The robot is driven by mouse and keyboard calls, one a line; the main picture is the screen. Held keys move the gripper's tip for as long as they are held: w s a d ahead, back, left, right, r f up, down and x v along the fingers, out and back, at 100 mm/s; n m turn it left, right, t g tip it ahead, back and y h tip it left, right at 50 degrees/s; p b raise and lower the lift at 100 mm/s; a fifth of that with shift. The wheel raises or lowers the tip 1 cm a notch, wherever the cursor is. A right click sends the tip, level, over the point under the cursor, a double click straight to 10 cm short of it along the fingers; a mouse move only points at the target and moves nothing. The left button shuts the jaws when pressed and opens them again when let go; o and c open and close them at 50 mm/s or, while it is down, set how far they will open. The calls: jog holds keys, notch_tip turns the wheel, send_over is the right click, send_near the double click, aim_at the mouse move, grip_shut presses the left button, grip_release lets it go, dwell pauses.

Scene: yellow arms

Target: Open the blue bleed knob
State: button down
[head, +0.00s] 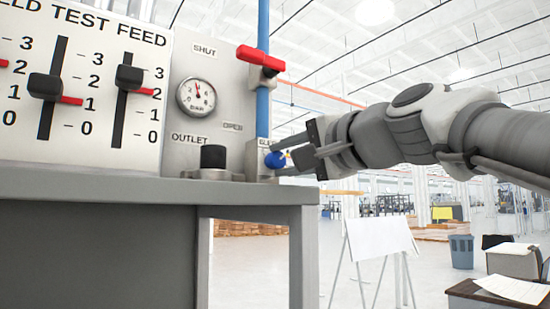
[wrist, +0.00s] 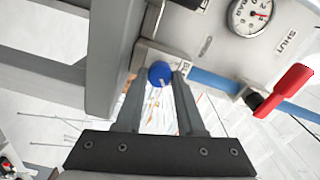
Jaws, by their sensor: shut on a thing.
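The blue bleed knob (head: 275,160) sits low on the panel's right end, on a small grey block below the blue pipe (head: 263,110). It also shows in the wrist view (wrist: 160,73), between the tips of my gripper (wrist: 155,80). In the head view my gripper (head: 283,161) reaches in from the right. Its fingers are shut on the knob. The contact on the far side of the knob is hidden.
A red lever valve (head: 261,60) sits on the pipe above. A pressure gauge (head: 197,97) and a black outlet knob (head: 213,157) are on the panel to the left. The grey bench (head: 100,185) lies below.

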jog(key=c, duration=0.5)
grip_release()
jog(key=b+v, duration=0.2)
jog(key=v, duration=1.5)
jog(key=shift+s+d, duration=0.2)
jog(key=w+a+f+n+g+h, duration=0.1)
jog(key=w+f+n+g+h, duration=0.15)
jog(key=f, duration=1.15)
jog(key=s+d+f+n+g+h, duration=0.1)
jog(key=s+f+n+g+h, duration=0.1)
jog(key=f, duration=0.9)
jog(key=s+d+f+n+g+h, duration=0.1)
jog(key=s+f+n+g+h, duration=0.1)
jog(key=f, duration=1)
jog(key=s+d+f+n+g+h, duration=0.1)
jog(key=s+f+n+g+h, duration=0.1)
jog(key=f, duration=0.9)
jog(key=shift+s+f+g+h, duration=0.1)
jog(key=shift+f+g+h, duration=0.35)
jog(key=shift+h, duration=0.3)
